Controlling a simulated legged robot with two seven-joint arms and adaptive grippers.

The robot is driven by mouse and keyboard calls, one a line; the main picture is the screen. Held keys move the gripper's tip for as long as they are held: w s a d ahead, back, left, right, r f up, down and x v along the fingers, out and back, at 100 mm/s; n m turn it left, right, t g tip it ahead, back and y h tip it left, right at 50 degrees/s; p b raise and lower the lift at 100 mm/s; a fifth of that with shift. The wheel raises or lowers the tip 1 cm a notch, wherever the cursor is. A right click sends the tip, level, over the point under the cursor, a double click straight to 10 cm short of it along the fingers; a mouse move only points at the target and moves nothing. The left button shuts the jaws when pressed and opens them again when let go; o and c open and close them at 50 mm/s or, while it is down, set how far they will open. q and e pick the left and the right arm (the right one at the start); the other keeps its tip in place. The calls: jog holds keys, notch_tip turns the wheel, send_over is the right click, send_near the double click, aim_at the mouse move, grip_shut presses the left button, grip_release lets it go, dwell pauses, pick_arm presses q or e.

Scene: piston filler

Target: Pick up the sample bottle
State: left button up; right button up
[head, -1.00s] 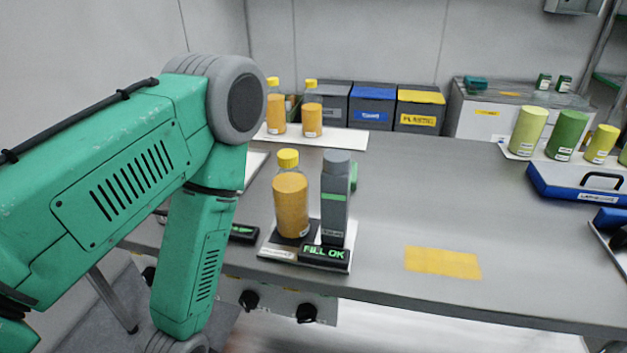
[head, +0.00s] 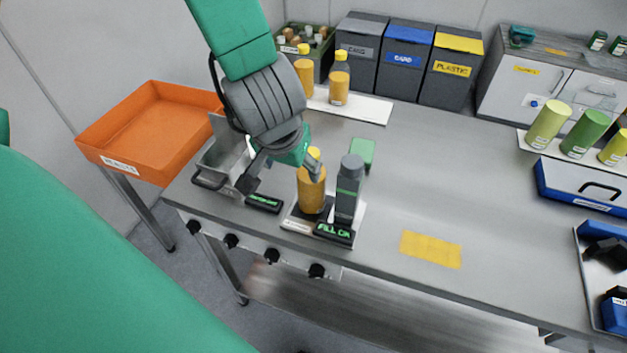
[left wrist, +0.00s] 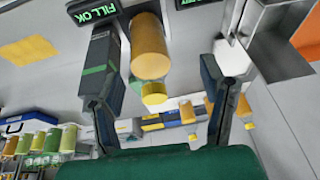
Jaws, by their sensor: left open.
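The sample bottle, an amber bottle with a yellow cap (head: 311,194), stands upright on the filler's base beside a grey column (head: 348,190) with a green band. The display in front reads FILL OK (head: 334,232). My left gripper (head: 281,176) is open and empty; one finger is left of the bottle and the other overlaps its upper part in the head view. In the left wrist view the bottle (left wrist: 149,48) appears upside down, between the spread fingers of the gripper (left wrist: 164,78) and nearer the left one. I cannot tell whether a finger touches it. My right gripper is not in view.
A grey metal tray (head: 222,160) and an orange bin (head: 150,128) are at the left. Two similar amber bottles (head: 340,80) stand on a white board behind. Labelled waste bins (head: 402,65) line the back. The table is clear around a yellow patch (head: 431,249).

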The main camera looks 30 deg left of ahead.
pick_arm(q)
notch_tip(320, 180, up, 4)
jog(key=b, duration=0.3)
send_over(311, 196)
jog(key=a, duration=0.1)
jog(key=f, duration=0.7)
jog(key=shift+w+a, duration=0.15)
jog(key=shift+w, duration=0.15)
jog(key=b+x, duration=0.1)
jog(key=x, duration=0.2)
jog(key=b+x, duration=0.1)
jog(key=x, duration=0.1)
jog(key=shift+w+f, duration=0.3)
jog(key=shift+w, duration=0.05)
jog(key=shift+s+r, duration=0.1)
jog(key=shift+s, duration=0.05)
jog(key=c, duration=1.4)
